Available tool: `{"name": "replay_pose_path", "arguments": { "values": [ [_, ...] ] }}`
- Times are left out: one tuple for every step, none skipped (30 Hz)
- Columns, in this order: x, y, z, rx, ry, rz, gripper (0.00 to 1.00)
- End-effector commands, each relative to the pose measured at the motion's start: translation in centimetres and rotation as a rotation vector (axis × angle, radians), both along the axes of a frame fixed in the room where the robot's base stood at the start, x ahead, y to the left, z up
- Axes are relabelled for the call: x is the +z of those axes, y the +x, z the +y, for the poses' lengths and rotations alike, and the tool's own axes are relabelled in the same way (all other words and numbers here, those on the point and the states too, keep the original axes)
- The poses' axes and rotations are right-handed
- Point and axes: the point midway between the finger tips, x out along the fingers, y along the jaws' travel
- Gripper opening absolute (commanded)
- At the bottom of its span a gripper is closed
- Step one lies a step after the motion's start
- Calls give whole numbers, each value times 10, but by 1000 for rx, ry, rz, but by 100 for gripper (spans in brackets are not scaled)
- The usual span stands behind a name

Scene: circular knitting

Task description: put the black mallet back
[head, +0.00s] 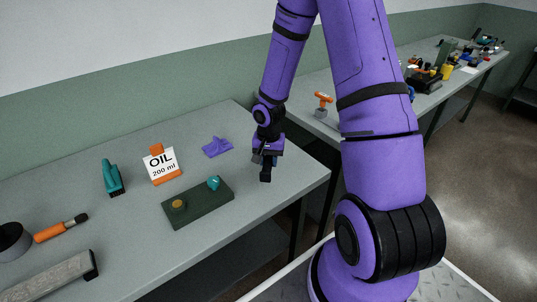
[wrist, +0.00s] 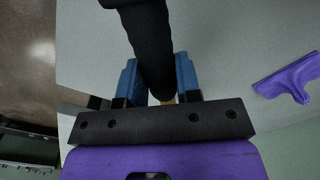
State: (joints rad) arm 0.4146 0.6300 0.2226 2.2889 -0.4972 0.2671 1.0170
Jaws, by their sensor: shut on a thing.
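My gripper (head: 267,158) is over the right end of the near grey table (head: 260,213), to the right of the dark green mat. In the wrist view, its two blue fingers (wrist: 158,78) are shut on a long black part, which I take to be the black mallet (wrist: 148,40). A small tan bit shows at its lower end between the fingers. The black part runs up out of the top of the wrist view, so its far end is hidden. In the head view only a short dark piece (head: 266,174) shows below the fingers.
An orange-handled tool (head: 55,230) lies left. Table between mat and gripper is clear.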

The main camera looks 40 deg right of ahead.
Motion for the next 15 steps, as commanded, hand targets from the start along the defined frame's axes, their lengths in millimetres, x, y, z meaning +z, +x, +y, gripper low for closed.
{"name": "replay_pose_path", "arguments": {
  "values": [
    [-5,0,1,1,0,1,0],
    [-7,0,1,2,0,1,0],
    [-11,0,1,1,-1,1,0],
    [-13,0,0,1,-1,1,0],
    [-16,0,0,1,-1,2,0],
    [-19,0,1,1,0,1,0],
    [-21,0,0,1,0,1,0],
    [-23,0,0,0,0,0,0],
    [-26,0,0,0,0,0,0],
    [-28,0,1,0,1,1,0],
    [-29,0,0,0,0,1,0],
    [-31,0,0,0,1,1,0],
    [-32,0,0,0,0,0,0],
    [-33,0,0,0,0,0,0],
    [-34,0,0,0,-1,-1,0]
  ]
}}
